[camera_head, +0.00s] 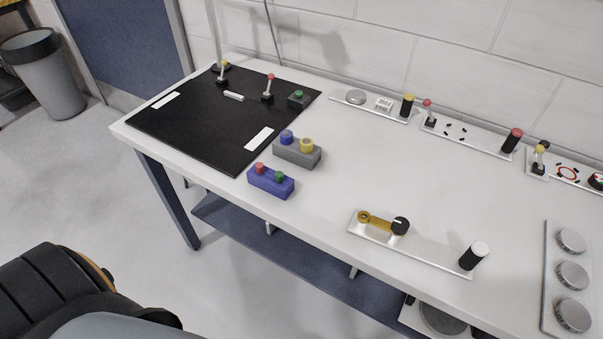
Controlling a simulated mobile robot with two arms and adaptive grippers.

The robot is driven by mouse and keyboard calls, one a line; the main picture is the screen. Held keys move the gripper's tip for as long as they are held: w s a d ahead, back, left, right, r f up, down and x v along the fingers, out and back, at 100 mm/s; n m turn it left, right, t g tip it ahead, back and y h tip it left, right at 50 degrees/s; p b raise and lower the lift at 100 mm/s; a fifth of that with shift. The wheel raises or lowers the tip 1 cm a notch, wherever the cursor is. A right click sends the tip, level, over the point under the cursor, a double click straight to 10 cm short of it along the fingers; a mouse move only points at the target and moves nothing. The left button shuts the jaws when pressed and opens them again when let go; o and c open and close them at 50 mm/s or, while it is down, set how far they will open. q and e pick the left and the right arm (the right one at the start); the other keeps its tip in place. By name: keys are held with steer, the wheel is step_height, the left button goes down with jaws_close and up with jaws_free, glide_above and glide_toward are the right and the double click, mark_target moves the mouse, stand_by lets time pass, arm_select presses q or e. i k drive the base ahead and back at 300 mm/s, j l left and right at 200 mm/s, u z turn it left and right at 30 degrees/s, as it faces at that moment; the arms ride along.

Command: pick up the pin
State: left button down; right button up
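I cannot tell for sure which thing is the pin. A small white rod-like piece (233,96) lies on the black mat (190,140) between two small levers. Neither of my grippers is in view.
A plate with grey dials (571,275) is at the right. A grey bin (43,75) stands on the floor.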

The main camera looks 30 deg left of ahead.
mark_target(259, 167)
steer(key=u, duration=1.15)
